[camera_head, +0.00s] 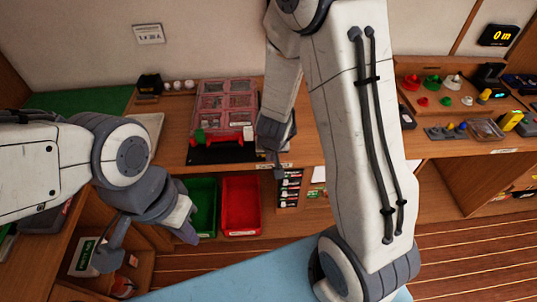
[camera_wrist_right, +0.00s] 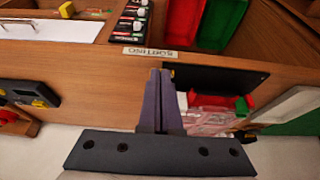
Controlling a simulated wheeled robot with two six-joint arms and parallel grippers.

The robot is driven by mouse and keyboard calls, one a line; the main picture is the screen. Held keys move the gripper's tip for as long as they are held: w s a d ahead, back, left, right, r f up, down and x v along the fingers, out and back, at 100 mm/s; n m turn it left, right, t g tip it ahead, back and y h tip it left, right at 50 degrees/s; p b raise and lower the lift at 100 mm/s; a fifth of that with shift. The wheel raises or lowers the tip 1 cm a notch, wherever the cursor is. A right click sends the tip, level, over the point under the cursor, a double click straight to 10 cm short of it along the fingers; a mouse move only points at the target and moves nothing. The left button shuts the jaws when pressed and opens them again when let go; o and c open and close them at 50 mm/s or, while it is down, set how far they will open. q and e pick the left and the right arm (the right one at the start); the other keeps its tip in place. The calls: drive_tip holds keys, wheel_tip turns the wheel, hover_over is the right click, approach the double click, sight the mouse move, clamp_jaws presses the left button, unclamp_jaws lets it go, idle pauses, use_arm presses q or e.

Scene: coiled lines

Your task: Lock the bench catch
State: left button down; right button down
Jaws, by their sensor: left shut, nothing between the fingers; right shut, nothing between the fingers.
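A box with a clear pinkish lid (camera_head: 225,101) sits on the bench, left of my right gripper. Along its front are a red bar (camera_head: 226,142) and a small green piece (camera_head: 199,135); I cannot tell which part is the catch or its state. The box also shows in the right wrist view (camera_wrist_right: 208,118), partly behind the gripper mount. My right gripper (camera_head: 278,172) is shut and empty near the bench's front edge, apart from the box; its fingers show together in the wrist view (camera_wrist_right: 160,74). My left gripper (camera_head: 190,236) is shut and empty, low on the left near the green bin.
A black mat (camera_head: 222,154) lies before the box. A green bin (camera_head: 200,212) and a red bin (camera_head: 241,205) stand below the bench top. A board with coloured knobs (camera_head: 437,84) and a dark device (camera_wrist_right: 31,94) are on the bench to the right in the head view.

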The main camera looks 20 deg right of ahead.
drive_tip(key=w+f+b, duration=0.1)
drive_tip(key=w+f, duration=0.1)
drive_tip(key=f, duration=0.1)
drive_tip(key=w+d+f+b, duration=0.1)
drive_tip(key=w+f, duration=0.1)
drive_tip(key=f, duration=0.1)
drive_tip(key=w+f, duration=0.2)
drive_tip(key=shift+w+d+f+b, duration=0.1)
drive_tip(key=shift+d+f+b, duration=0.3)
drive_tip(key=shift+w+d+f, duration=0.15)
drive_tip(key=shift+w+f, duration=0.05)
drive_tip(key=shift+w, duration=0.4)
